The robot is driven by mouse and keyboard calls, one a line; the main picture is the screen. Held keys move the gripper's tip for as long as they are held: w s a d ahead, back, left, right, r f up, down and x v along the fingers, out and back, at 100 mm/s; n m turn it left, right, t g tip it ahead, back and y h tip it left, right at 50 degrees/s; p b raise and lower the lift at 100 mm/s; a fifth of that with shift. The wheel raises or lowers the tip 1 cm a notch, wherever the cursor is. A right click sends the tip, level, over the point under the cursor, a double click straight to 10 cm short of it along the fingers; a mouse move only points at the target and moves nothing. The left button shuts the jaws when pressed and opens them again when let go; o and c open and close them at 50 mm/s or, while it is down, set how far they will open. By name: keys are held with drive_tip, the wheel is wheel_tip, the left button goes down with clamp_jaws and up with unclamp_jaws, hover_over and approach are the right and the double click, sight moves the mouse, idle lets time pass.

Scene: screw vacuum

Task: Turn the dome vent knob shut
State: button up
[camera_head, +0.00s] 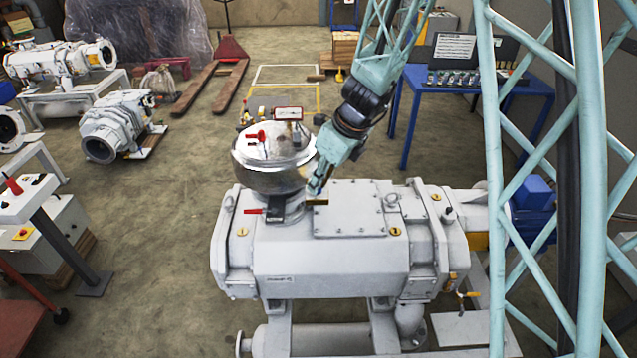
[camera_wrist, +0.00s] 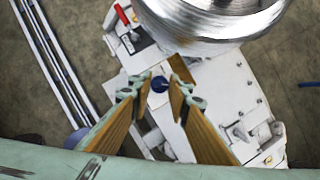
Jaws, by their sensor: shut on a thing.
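The silver dome (camera_head: 272,160) sits on the left top of the grey pump body (camera_head: 330,262). In the wrist view the shiny dome (camera_wrist: 215,20) fills the top right. A small blue round knob (camera_wrist: 159,85) shows between the two fingertips. My gripper (camera_wrist: 160,82) is shut on the blue knob, with its brown-padded fingers on either side of it. In the head view my gripper (camera_head: 317,186) reaches down just right of the dome, close above the pump top. The knob is hidden there by the gripper.
A red-handled lever (camera_head: 262,211) stands out at the dome's base, and a red-handled valve (camera_head: 258,135) is on its top. A blue table (camera_head: 480,85) stands at the back right. Other pumps (camera_head: 115,122) stand at the left. Open floor lies left of the pump.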

drive_tip(key=n+g, duration=0.1)
drive_tip(key=n, duration=0.4)
drive_tip(key=shift+w+d+g+y, duration=0.1)
drive_tip(key=shift+w+g+y, duration=0.1)
drive_tip(key=shift+g+y, duration=0.2)
drive_tip(key=n+g+p, duration=0.1)
drive_tip(key=n+g, duration=0.1)
drive_tip(key=n, duration=0.3)
drive_tip(key=shift+w+n, duration=0.15)
drive_tip(key=shift+n, duration=0.15)
drive_tip(key=n+g, duration=0.1)
drive_tip(key=n, duration=0.2)
drive_tip(key=n+g+h, duration=0.1)
drive_tip(key=n, duration=0.1)
drive_tip(key=shift+w+n+p, duration=0.1)
drive_tip(key=shift+n+p, duration=0.25)
drive_tip(key=shift+n, duration=0.05)
drive_tip(key=o, duration=0.9)
drive_tip(key=shift+r, duration=0.1)
